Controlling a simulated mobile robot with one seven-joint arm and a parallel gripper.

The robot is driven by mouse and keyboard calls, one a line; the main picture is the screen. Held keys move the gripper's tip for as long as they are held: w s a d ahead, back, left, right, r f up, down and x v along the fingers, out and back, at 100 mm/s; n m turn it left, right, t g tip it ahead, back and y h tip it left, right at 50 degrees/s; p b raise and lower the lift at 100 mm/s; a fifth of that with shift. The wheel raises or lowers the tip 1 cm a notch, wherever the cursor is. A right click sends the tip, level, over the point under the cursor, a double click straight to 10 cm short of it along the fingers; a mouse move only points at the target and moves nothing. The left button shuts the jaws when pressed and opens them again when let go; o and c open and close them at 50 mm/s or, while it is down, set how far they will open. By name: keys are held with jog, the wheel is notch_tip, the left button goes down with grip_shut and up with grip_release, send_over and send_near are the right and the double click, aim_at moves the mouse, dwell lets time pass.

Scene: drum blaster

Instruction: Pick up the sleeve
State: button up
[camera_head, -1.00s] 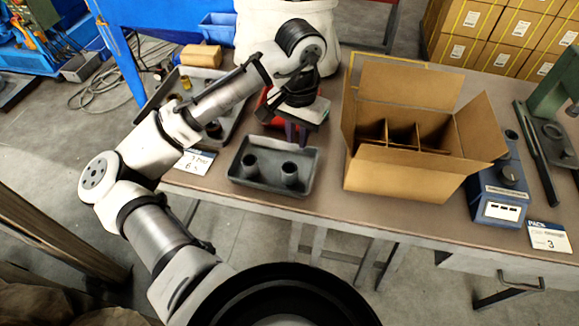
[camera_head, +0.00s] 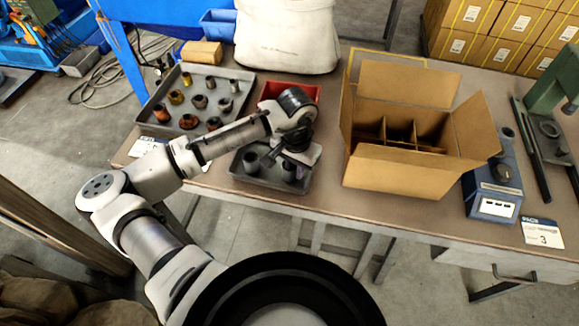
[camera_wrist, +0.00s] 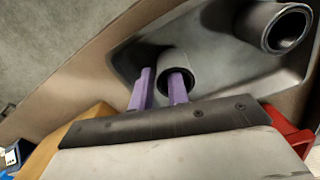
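Two dark grey sleeves stand upright in a small grey tray (camera_head: 240,176). The left sleeve (camera_head: 250,161) is clear of my gripper and shows at the upper right in the wrist view (camera_wrist: 275,27). The right sleeve (camera_head: 289,172) is under my gripper, partly hidden in the head view. In the wrist view my gripper (camera_wrist: 161,74) is open, with two purple fingers apart at this sleeve (camera_wrist: 174,60). One finger overlaps its open mouth and the other is outside its wall. Whether they touch it cannot be told.
A red bin (camera_head: 308,92) stands just behind the small tray. An open cardboard box (camera_head: 400,175) with dividers stands close on the right. A larger tray (camera_head: 150,115) of several parts is at the left. A blue device (camera_head: 492,195) stands beyond the box.

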jog(key=shift+f, duration=0.1)
jog(key=shift+c, duration=0.5)
grip_shut()
notch_tip(320, 180, up, 19)
jog(key=b, duration=0.3)
jog(key=shift+f, duration=0.15)
